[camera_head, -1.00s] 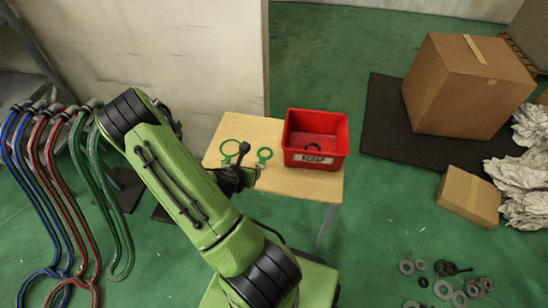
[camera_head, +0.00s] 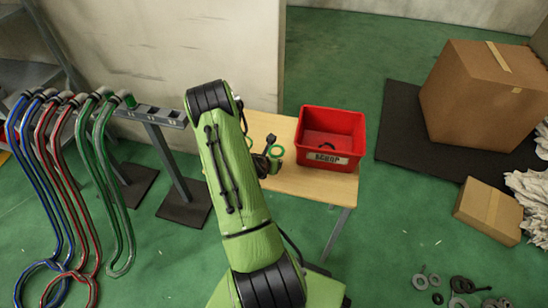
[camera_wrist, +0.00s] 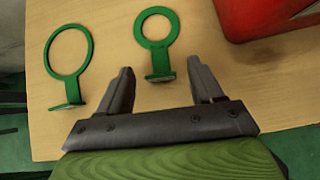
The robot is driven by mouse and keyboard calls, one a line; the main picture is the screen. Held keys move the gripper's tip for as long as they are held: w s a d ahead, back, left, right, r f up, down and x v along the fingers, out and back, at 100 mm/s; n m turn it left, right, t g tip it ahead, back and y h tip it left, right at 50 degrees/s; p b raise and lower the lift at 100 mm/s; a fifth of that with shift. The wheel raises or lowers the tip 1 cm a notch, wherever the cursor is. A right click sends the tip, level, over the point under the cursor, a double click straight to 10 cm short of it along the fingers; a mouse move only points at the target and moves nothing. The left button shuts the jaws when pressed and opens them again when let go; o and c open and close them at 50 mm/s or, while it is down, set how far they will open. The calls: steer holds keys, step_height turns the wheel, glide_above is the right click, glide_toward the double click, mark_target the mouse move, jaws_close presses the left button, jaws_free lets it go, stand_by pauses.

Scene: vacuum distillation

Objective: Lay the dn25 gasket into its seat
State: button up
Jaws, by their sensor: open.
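Two flat green rings with tabs lie on the wooden table. The larger ring (camera_wrist: 75,88) is at the left of the wrist view. The smaller ring (camera_wrist: 159,60) is near the middle; it also shows in the head view (camera_head: 277,153). No size marks are readable, so I cannot tell which is the dn25 gasket. My gripper (camera_wrist: 160,80) is open and empty, its two fingers apart on either side of the smaller ring's tab end, with the ring beyond them. In the head view my gripper (camera_head: 266,162) is partly hidden by my arm. I cannot identify the seat.
A red scrap bin (camera_head: 331,140) with a dark ring inside stands on the table (camera_head: 290,181), right of the rings. At left is a grey rack (camera_head: 160,115) with blue, red and green hoses. Boxes (camera_head: 485,100) and loose washers lie on the floor at right.

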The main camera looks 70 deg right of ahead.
steer(key=shift+r, duration=0.1)
steer(key=c, duration=1.1)
